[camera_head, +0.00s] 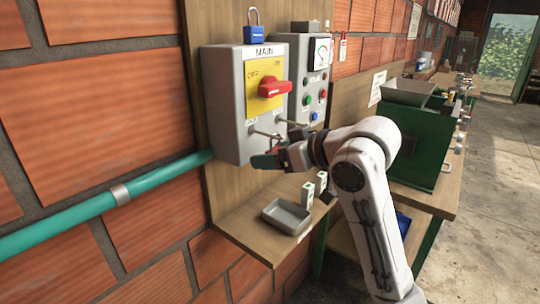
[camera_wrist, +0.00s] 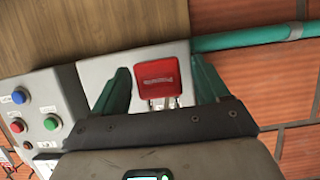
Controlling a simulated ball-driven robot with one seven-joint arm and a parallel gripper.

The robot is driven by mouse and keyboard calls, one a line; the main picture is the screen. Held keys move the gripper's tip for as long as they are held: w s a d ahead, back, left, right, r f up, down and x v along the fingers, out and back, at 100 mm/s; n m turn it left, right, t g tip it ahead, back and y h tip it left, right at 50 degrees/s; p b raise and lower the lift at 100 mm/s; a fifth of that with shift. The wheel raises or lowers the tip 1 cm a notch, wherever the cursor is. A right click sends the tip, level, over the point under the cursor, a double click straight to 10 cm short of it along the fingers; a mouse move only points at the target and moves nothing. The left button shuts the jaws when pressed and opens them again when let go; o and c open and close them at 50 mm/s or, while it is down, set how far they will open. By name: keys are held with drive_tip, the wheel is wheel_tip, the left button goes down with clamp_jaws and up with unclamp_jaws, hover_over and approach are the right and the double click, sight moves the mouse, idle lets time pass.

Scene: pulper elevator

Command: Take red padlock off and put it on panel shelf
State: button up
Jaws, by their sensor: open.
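The red padlock (camera_wrist: 157,76) shows in the wrist view with its body up in the picture and its metal shackle below, in front of the grey MAIN box (camera_head: 226,112). My gripper (camera_head: 267,158) is open at the lower front of that box, and its teal fingers stand on either side of the padlock, with gaps visible in the wrist view. In the head view the fingers mostly hide the padlock. Metal pegs (camera_head: 265,133) stick out of the box just above. The wooden panel shelf (camera_head: 246,232) is below my gripper.
A grey tray (camera_head: 286,217) and small white blocks (camera_head: 307,194) stand on the shelf. A red rotary handle (camera_head: 272,87) and a button box (camera_head: 311,78) are close above. A blue padlock (camera_head: 254,34) is atop the MAIN box. A teal pipe (camera_head: 90,208) runs left.

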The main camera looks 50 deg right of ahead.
drive_tip(key=c, duration=1.1)
drive_tip(key=shift+r, duration=0.15)
